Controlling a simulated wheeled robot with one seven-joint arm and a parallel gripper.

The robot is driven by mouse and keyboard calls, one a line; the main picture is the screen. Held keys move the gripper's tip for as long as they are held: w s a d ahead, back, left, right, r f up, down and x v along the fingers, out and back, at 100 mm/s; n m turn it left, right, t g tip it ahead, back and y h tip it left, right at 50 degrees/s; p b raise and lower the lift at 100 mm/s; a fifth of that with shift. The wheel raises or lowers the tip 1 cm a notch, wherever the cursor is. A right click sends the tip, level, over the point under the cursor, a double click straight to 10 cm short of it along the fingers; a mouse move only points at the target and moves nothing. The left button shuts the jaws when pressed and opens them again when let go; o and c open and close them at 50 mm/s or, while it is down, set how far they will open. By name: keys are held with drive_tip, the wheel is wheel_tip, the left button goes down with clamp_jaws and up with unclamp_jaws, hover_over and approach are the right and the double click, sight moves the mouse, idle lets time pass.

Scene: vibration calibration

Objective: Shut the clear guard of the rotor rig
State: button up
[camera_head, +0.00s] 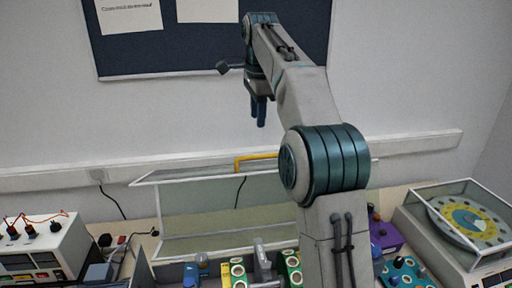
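The clear guard (205,216) of the rotor rig stands raised at the back of the bench, so the rig is uncovered in front. It has a pale frame, see-through panels and a yellow handle (254,157) along its upper edge. The rotor rig (238,272) shows at the bottom centre, with green and yellow blocks and a grey shaft; its lower part is cut off. My gripper (258,112) hangs pointing down in front of the wall, above the yellow handle in the picture and apart from it. Its dark blue fingers look close together, but their gap is unclear. My arm hides the guard's right part.
A white instrument box (40,250) with orange leads stands at the left. A clear-covered unit with a round dial (468,220) stands at the right, near purple (384,236) and teal (405,274) blocks. A dark notice board (200,50) hangs on the wall behind my arm.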

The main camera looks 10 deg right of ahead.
drive_tip(key=w+m, duration=0.1)
drive_tip(key=w, duration=0.1)
approach(256, 156)
drive_tip(key=f, duration=0.2)
drive_tip(key=w+f, duration=0.1)
drive_tip(key=f, duration=0.5)
drive_tip(key=shift+w, duration=0.3)
clamp_jaws()
